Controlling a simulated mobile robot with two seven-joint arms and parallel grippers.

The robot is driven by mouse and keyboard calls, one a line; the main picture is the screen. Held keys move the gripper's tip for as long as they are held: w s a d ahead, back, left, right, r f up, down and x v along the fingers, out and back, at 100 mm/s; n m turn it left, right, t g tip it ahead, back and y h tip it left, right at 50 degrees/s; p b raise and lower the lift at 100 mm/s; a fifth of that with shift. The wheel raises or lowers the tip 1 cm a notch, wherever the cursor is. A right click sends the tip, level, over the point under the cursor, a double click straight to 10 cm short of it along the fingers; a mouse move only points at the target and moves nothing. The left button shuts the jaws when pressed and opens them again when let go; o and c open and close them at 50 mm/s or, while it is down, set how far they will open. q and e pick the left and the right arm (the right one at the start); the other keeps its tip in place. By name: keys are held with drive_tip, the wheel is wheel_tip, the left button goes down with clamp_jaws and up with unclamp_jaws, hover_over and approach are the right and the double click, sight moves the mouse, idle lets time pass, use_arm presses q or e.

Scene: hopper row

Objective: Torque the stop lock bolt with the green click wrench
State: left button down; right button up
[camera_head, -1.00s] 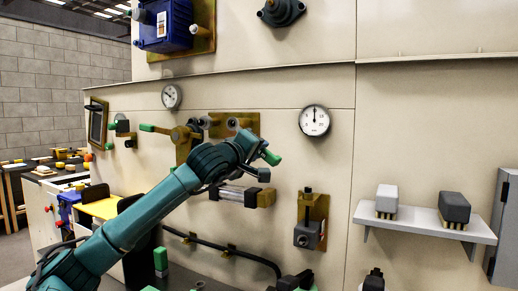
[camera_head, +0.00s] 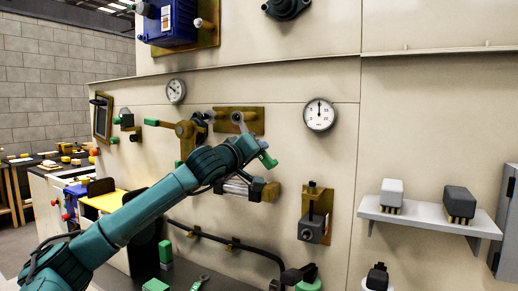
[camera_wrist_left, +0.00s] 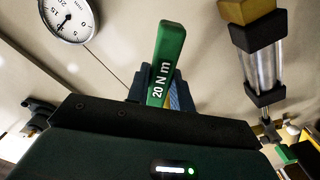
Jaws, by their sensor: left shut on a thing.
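My left gripper (camera_head: 254,149) is in front of the wall panel, shut on the green click wrench. The wrench's green handle end (camera_head: 268,160) sticks out past the jaws to the lower right; in the left wrist view the green handle (camera_wrist_left: 168,62) reads "20 N m". Its grey shaft (camera_head: 241,124) runs up to the right part of a brass plate (camera_head: 256,122). The wrench head appears to be over the right boss there and hides the bolt, so I cannot tell how well it is seated. My right gripper is not in view.
A brass lever with a green handle (camera_head: 152,122) is to the left. A gauge (camera_head: 320,115) and a shelf (camera_head: 425,219) are to the right. Another green-ended tool (camera_head: 199,284) lies below.

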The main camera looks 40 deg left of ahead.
use_arm(q)
drive_tip(key=shift+a+f+m, duration=0.2)
drive_tip(key=shift+a+m, duration=0.2)
drive_tip(key=shift+a, duration=0.15)
drive_tip(key=shift+s+a+f+m, duration=0.15)
drive_tip(key=shift+a+f+m, duration=0.2)
drive_tip(key=shift+a+m, duration=0.4)
drive_tip(key=shift+s+d+f, duration=0.1)
drive_tip(key=shift+f, duration=0.05)
drive_tip(key=s+b, duration=0.2)
drive_tip(key=s, duration=0.1)
drive_tip(key=s+d+b, duration=0.1)
drive_tip(key=s, duration=0.1)
drive_tip(key=shift+s, duration=0.25)
idle(0.4)
